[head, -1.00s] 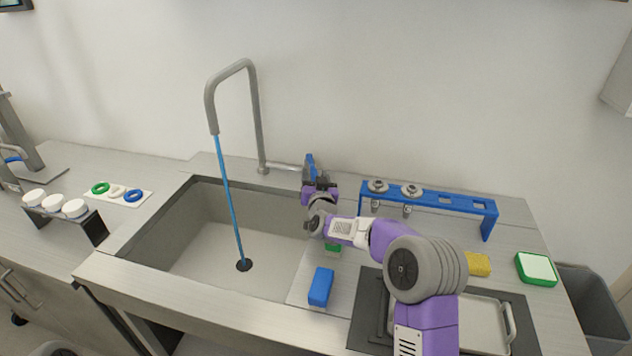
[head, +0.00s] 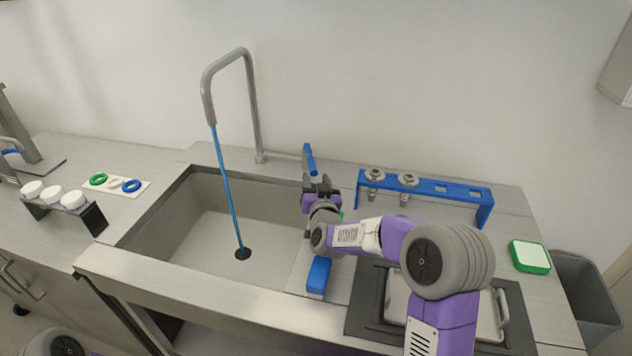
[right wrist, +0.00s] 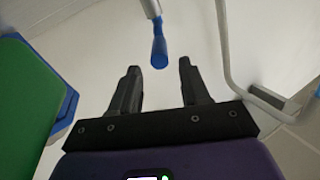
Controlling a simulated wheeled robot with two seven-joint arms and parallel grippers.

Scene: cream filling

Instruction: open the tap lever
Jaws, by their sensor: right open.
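The tap (head: 252,105) is a grey curved pipe behind the sink, with its spout over the basin. A thin blue stream (head: 228,190) runs from the spout down to the dark drain. The blue tap lever (head: 309,158) stands tilted to the right of the pipe; its base is partly hidden. My right gripper (head: 320,182) is open and empty, just in front of the lever. In the right wrist view the lever's blue end (right wrist: 159,52) lies ahead of my open right fingers (right wrist: 160,82), apart from them. My left gripper is not in view.
A blue rack (head: 425,190) with metal nozzles stands right of the lever. The sink basin (head: 195,222) lies to the left. A blue block (head: 318,275) and a green-and-white box (head: 530,256) are on the counter. A large green surface (right wrist: 30,100) fills the wrist view's left side.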

